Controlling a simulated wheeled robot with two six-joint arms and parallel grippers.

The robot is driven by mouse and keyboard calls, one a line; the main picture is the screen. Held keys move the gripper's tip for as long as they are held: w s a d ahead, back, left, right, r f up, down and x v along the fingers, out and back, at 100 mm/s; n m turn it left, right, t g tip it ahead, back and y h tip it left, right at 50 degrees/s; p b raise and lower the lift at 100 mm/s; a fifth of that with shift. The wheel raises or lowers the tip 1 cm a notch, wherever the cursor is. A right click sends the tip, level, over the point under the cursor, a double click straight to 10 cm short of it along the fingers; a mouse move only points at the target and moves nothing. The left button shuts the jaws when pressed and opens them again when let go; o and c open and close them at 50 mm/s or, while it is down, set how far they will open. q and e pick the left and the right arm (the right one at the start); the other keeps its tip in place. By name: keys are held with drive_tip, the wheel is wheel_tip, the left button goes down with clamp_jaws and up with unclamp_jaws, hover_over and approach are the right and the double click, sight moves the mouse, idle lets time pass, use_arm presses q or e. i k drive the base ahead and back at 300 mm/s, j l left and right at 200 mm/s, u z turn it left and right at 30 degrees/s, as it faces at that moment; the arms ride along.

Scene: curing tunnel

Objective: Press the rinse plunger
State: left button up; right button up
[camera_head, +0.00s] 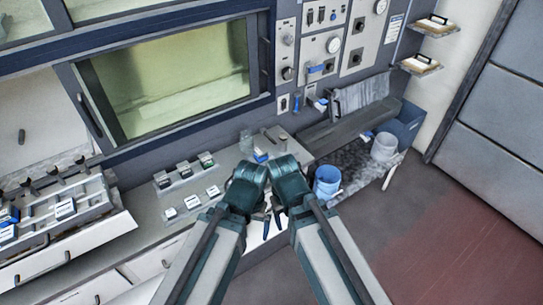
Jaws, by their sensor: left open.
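I cannot tell for sure which part is the rinse plunger. A small blue-ended fitting (320,103) sticks out low on the wall panel, left of a grey hanging sheet. A blue lever (315,69) sits above it on the same panel. Both my arms reach in from the bottom, and their teal wrists meet over the counter's front edge. My left gripper (265,218) is open, small and partly hidden below the wrists, well apart from the panel. My right gripper's fingers do not show clearly, as the wrist links cover that area.
A blue bucket (327,181) and a pale bucket (384,147) stand right of my wrists. A glass jar (246,142) and small labelled blocks (191,202) are on the counter. A large window (172,75) is behind. The floor at right (440,230) is clear.

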sight(283, 137)
drive_tip(key=i+l+u, duration=0.15)
drive_tip(key=i, duration=0.2)
drive_tip(key=i+l+u, duration=0.15)
drive_tip(key=i, duration=0.25)
drive_tip(key=i+l+u, duration=0.1)
drive_tip(key=i, duration=0.25)
